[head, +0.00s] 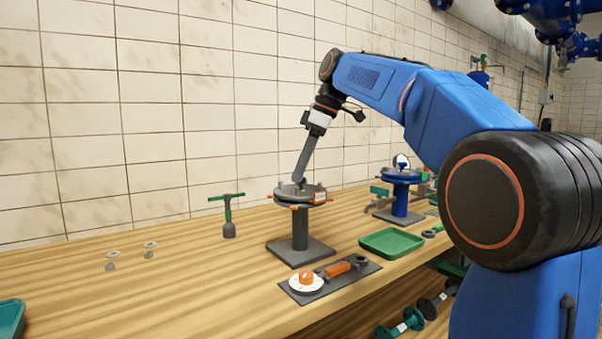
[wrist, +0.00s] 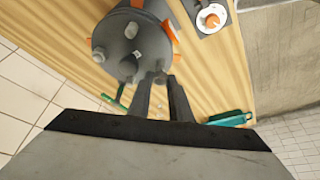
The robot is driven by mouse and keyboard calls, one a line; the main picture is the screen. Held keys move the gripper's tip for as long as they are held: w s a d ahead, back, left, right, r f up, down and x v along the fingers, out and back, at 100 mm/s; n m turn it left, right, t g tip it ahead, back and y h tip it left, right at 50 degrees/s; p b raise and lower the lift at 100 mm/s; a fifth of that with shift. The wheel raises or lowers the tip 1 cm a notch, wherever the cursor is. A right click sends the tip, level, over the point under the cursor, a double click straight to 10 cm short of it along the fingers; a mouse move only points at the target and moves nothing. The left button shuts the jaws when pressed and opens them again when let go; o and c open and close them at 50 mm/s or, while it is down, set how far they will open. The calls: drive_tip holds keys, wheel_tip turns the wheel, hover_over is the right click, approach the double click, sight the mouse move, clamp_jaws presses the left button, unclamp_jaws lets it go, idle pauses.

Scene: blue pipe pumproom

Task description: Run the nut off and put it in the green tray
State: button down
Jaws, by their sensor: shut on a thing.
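A round grey flange (head: 300,194) with studs and orange tabs sits on a dark stand on the bench. It also shows in the wrist view (wrist: 112,38), with several bolt ends on its face. My gripper (head: 298,180) points down at the top of the flange. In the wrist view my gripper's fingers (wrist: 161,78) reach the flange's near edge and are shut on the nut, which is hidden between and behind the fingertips. The green tray (head: 391,231) lies to the right of the stand; its visible floor looks empty. I cannot see it in the wrist view.
A dark mat (head: 313,297) with a white-and-orange dial and an orange-handled tool lies in front of the stand. A green T-handle tool (head: 229,218) stands to the left. A blue flange stand (head: 401,200) is behind the tray. A teal tray (head: 11,316) is at far left.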

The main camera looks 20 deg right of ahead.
drive_tip(key=shift+r, duration=1.65)
drive_tip(key=d+f+m+t+h, duration=0.1)
drive_tip(key=d+f+m, duration=0.25)
drive_tip(key=d, duration=0.55)
drive_tip(key=d+f+m+t, duration=0.1)
drive_tip(key=d+f+m, duration=0.1)
drive_tip(key=d+f, duration=0.5)
drive_tip(key=m+h, duration=0.2)
drive_tip(key=m, duration=0.2)
hover_over(391, 244)
drive_tip(key=s, duration=0.1)
wheel_tip(391, 244, down, 4)
drive_tip(key=f, duration=0.5)
drive_tip(key=shift+s+d+f, duration=0.25)
drive_tip(key=shift+f, duration=0.05)
drive_tip(key=shift+t, duration=0.3)
drive_tip(key=shift+f, duration=2.3)
drive_tip(key=shift+f, duration=0.1)
drive_tip(key=c, duration=1.6)
unclamp_jaws()
